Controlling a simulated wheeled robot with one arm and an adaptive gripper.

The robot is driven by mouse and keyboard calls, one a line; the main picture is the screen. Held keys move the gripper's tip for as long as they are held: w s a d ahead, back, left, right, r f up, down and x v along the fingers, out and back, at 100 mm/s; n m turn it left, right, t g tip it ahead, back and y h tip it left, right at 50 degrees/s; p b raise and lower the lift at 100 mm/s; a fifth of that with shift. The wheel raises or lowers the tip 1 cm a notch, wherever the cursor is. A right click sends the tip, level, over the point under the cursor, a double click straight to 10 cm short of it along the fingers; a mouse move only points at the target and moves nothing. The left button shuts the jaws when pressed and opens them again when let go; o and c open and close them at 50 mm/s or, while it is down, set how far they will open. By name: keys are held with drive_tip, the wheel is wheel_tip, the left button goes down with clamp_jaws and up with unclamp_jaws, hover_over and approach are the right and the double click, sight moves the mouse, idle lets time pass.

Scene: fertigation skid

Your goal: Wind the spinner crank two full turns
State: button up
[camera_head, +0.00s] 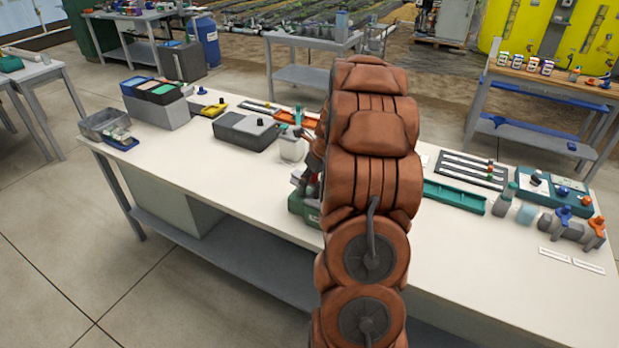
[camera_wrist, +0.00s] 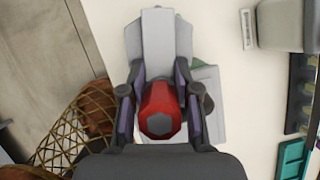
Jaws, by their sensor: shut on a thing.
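In the wrist view my gripper (camera_wrist: 160,107) has one dark finger on each side of a red faceted knob (camera_wrist: 160,112) and is shut on it. The knob appears to be the spinner crank's handle. A pale grey arm or block (camera_wrist: 158,45) lies just beyond the knob, with a grey plate and a bit of green beside it. In the head view a green base (camera_head: 304,208) shows on the white bench, just left of my arm. My arm hides most of the spinner and the gripper there. The crank's angle cannot be told.
The white bench (camera_head: 190,165) holds a dark grey box (camera_head: 246,131) and a white jug (camera_head: 292,148) to the left. A green tray (camera_head: 454,197) and several valve fittings stand to the right. The bench's front left is clear.

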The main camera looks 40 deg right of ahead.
drive_tip(key=o, duration=0.5)
drive_tip(key=shift+c, duration=1.4)
drive_tip(key=shift+a, duration=0.25)
drive_tip(key=shift+o, duration=0.5)
drive_tip(key=shift+a+p, duration=0.45)
drive_tip(key=shift+o, duration=1)
drive_tip(key=shift+a, duration=0.2)
drive_tip(key=shift+o, duration=1)
drive_tip(key=shift+w+a, duration=0.1)
drive_tip(key=shift+w, duration=0.1)
drive_tip(key=o, duration=0.3)
drive_tip(key=shift+w+a+r+p, duration=0.1)
drive_tip(key=shift+w+a+p, duration=0.4)
drive_tip(key=shift+p, duration=0.1)
drive_tip(key=shift+o, duration=1.3)
drive_tip(key=shift+w+a, duration=0.1)
drive_tip(key=shift+a, duration=0.1)
